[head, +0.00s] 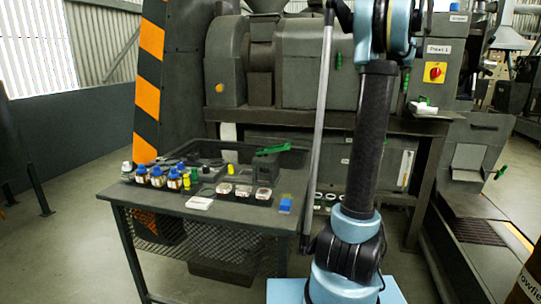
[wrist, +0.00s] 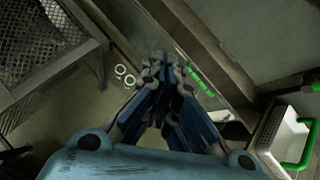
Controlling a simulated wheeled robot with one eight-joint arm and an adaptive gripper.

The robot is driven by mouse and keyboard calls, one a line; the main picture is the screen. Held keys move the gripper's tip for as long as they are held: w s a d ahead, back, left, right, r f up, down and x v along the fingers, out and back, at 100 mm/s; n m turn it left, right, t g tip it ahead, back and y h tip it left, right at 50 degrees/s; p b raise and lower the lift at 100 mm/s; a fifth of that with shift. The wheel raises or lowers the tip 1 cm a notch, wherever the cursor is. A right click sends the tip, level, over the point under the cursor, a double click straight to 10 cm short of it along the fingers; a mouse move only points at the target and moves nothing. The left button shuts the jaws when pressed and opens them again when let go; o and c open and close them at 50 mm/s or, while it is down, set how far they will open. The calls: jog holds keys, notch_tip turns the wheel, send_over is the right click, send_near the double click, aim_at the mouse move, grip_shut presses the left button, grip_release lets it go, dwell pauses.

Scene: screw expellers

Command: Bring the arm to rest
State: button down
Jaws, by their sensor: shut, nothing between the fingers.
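My gripper (wrist: 157,62) shows in the wrist view with its blue fingers together and nothing between them. It points down past machine panels and the floor, touching nothing that I can see. In the head view my arm (head: 368,140) stands upright at right of centre, its blue base joint low and its upper joint running out of the top edge. My gripper cannot be made out in the head view.
A dark table (head: 240,216) with bottles, small dishes and a green-handled tool stands left of my arm. A large grey machine (head: 300,75) stands behind. A white basket with a green handle (wrist: 278,140) is at lower right in the wrist view.

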jog(key=s+a+f+n+g, duration=0.1)
jog(key=s+a+f+n, duration=0.35)
jog(key=s+a, duration=0.3)
jog(key=s+a+f+n+g, duration=0.2)
jog(key=s+a+f+n, duration=0.2)
jog(key=s+a+n, duration=0.3)
jog(key=s+a+f+n+g, duration=0.1)
jog(key=s+a+f+n, duration=0.3)
jog(key=s+a, duration=0.45)
jog(key=s+a+f+n+g+h, duration=0.1)
jog(key=s+a+f+n, duration=0.1)
jog(key=s+f+n, duration=0.6)
jog(key=s+a+f+n+g+h, duration=0.1)
jog(key=s+f+n, duration=0.6)
jog(key=s+f, duration=0.7)
jog(key=s+a+g, duration=0.1)
jog(key=s, duration=0.5)
jog(key=shift+s+f+n+g+h, duration=0.3)
jog(key=shift+s+n, duration=0.05)
jog(key=shift+w+a, duration=0.1)
jog(key=shift+a, duration=0.05)
jog(key=shift+w+f, duration=0.2)
jog(key=shift+w, duration=0.15)
